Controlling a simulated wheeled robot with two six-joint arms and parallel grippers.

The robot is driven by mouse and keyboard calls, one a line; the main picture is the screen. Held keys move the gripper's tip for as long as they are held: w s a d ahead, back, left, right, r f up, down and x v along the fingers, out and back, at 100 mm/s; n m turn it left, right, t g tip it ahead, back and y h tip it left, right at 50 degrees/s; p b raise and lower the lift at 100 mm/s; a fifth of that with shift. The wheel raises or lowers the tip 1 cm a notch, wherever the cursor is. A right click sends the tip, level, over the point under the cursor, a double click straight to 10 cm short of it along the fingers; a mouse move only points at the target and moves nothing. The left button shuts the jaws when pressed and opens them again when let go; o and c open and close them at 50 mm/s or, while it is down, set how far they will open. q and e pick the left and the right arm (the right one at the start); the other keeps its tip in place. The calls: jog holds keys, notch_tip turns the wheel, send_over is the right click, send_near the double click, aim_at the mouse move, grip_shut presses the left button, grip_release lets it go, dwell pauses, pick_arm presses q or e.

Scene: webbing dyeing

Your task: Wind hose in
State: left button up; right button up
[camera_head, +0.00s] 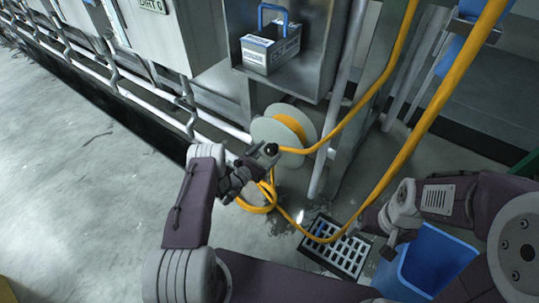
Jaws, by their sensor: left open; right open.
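The yellow hose (440,105) runs down from the top right, loops over the floor near a drain and lies in a small coil (256,203). Another length of hose runs up from the reel. The pale round hose reel (271,130) is mounted low beside the metal frame, with some yellow hose wound on it. My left gripper (262,158) is open just below the reel, close to the hose; whether it touches the hose or a dark knob there I cannot tell. My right gripper (387,247) is open above the blue bin's edge, apart from the reel.
A blue bin (437,257) stands at the lower right beside a floor drain grate (338,247). A grey box with a blue handle (271,50) sits on a metal shelf above the reel. White pipes (130,88) run along the left machine. Open concrete floor lies at left.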

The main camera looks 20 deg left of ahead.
pick_arm(q)
jog(key=shift+w+d, duration=0.2)
jog(key=shift+w, duration=0.2)
jog(key=c, duration=1.4)
jog(key=shift+o, duration=0.3)
jog(key=shift+m, duration=0.3)
jog(key=m+p, duration=0.2)
jog(key=m, duration=0.2)
jog(key=shift+s+d+r, duration=0.1)
jog(key=m+p, duration=0.1)
jog(key=m, duration=0.2)
jog(key=m+p, duration=0.2)
jog(key=m, duration=0.1)
jog(key=shift+d+g+y, duration=0.1)
jog(key=shift+g+y, duration=0.2)
jog(key=shift+y, duration=0.1)
jog(key=m+p, duration=0.1)
jog(key=m, duration=0.1)
jog(key=m+p, duration=0.1)
jog(key=m, duration=0.2)
jog(key=shift+s+f+y, duration=0.1)
jog(key=shift+f+y, duration=0.1)
jog(key=shift+y, duration=0.2)
jog(key=m+p, duration=0.1)
jog(key=m, duration=0.3)
jog(key=shift+f+m+p, duration=0.2)
jog(key=shift+m+p, duration=0.2)
